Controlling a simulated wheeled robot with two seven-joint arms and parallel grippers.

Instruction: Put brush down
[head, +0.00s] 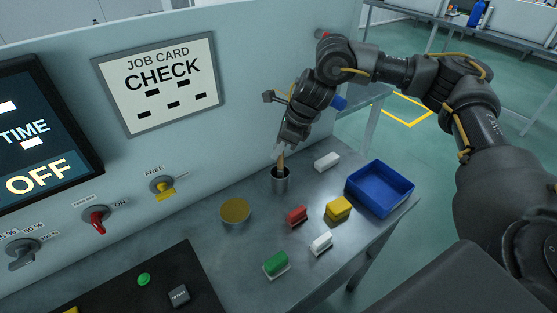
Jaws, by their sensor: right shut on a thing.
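My right gripper (284,148) points down above a small metal cup (280,180) on the bench. It is shut on the brush (281,160), whose tan upper part shows between the gripper and the cup. The brush's lower end is hidden by the cup's rim, so it appears to be inside the cup. I cannot tell whether it touches the bottom. My left gripper is not in the head view.
A round tin (235,212) stands left of the cup. Red (297,215), yellow (338,208), green (276,263) and white (321,242) blocks lie on the bench (235,262). A blue tray (381,187) sits at the right edge. A panel with knobs rises behind.

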